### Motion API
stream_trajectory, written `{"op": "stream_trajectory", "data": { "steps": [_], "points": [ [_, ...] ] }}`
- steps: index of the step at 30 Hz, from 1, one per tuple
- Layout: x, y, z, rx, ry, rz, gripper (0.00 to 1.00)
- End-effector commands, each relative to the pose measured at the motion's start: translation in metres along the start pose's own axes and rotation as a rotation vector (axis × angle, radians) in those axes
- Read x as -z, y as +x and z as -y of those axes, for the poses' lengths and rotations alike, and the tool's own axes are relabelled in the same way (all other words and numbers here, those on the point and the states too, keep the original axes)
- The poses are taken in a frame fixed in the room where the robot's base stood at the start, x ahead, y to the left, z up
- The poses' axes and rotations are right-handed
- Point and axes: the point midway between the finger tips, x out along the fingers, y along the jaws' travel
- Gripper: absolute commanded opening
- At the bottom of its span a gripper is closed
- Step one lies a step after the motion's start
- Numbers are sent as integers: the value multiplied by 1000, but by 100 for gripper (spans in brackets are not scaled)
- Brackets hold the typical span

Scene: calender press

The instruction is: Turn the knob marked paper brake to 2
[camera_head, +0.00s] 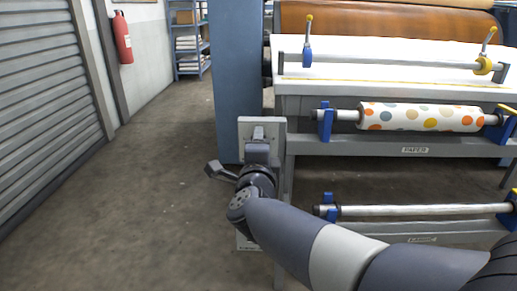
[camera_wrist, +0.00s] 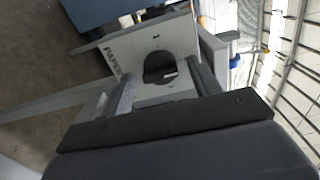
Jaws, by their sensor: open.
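The black round knob (camera_wrist: 158,66) sits on a pale panel (camera_wrist: 135,42) in the wrist view. A white mark shows on the knob toward its lower right in that picture. Rotated lettering on the panel starts with "PAPER"; the rest and any scale numbers are too small to read or hidden. My gripper (camera_wrist: 160,82) is open, with one finger on each side of the knob in the picture; I cannot tell whether they touch it. In the head view, my gripper (camera_head: 258,134) is in front of the panel (camera_head: 245,127) and hides the knob.
A blue machine column (camera_head: 234,70) stands behind the panel. To the right are a roll of dotted paper (camera_head: 420,117) on blue holders and a bare metal bar (camera_head: 425,210) below it. Open floor (camera_head: 150,190) lies to the left, before a grey shutter (camera_head: 45,95).

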Motion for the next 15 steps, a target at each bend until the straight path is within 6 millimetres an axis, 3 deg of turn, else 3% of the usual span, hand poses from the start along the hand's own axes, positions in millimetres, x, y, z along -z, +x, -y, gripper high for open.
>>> {"op": "stream_trajectory", "data": {
  "steps": [8, 15],
  "points": [
    [-1, -4, 1, 1, 0, 1, 59],
    [-2, -44, 4, 1, 1, 6, 59]
  ]
}}
